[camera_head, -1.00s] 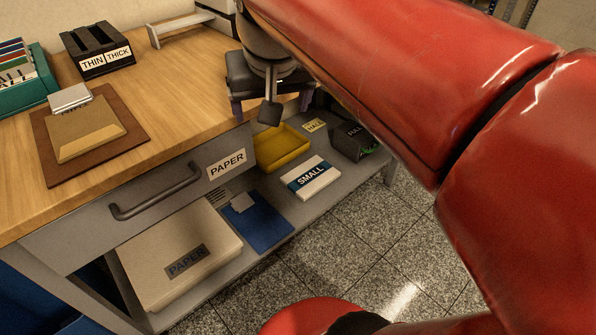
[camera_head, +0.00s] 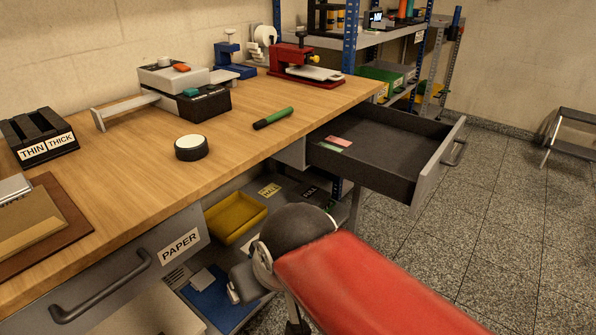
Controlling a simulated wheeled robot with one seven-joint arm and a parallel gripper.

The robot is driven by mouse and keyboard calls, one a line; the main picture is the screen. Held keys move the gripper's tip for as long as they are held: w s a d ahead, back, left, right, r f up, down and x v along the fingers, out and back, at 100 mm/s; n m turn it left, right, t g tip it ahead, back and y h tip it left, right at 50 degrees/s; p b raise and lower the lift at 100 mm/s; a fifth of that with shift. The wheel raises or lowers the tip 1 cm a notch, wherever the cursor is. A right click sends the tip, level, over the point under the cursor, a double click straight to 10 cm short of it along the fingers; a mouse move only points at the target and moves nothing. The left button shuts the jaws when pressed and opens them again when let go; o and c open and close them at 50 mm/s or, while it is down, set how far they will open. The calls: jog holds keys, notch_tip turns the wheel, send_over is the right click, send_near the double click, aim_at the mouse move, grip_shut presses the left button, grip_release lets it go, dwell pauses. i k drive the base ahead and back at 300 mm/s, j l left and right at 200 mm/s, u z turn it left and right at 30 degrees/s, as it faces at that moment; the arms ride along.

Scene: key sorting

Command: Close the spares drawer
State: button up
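The spares drawer (camera_head: 432,168) stands pulled out from the right end of the workbench. Its dark tray is open to view, and a small pink and green item (camera_head: 334,143) lies inside near the left. Its grey front, at the right, carries a bar handle (camera_head: 455,154). No label can be read on it. My gripper (camera_head: 246,284) is at the arm's end, in front of the lower shelf and apart from the drawer. Its fingers cannot be made out.
The closed paper drawer (camera_head: 176,268) is at the lower left. The wooden benchtop (camera_head: 130,170) holds a green marker (camera_head: 273,118), a round black-and-white object (camera_head: 191,148) and a red press (camera_head: 300,66). A yellow tray (camera_head: 235,215) sits below.

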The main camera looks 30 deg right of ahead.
aim_at(400, 155)
jog(key=k+l+z, duration=0.1)
jog(key=l+z, duration=0.2)
jog(key=z, duration=0.15)
jog(key=k+l+z, duration=0.1)
jog(key=l+z, duration=0.2)
jog(key=z, duration=0.15)
jog(key=l+z, duration=0.3)
jog(key=z, duration=0.15)
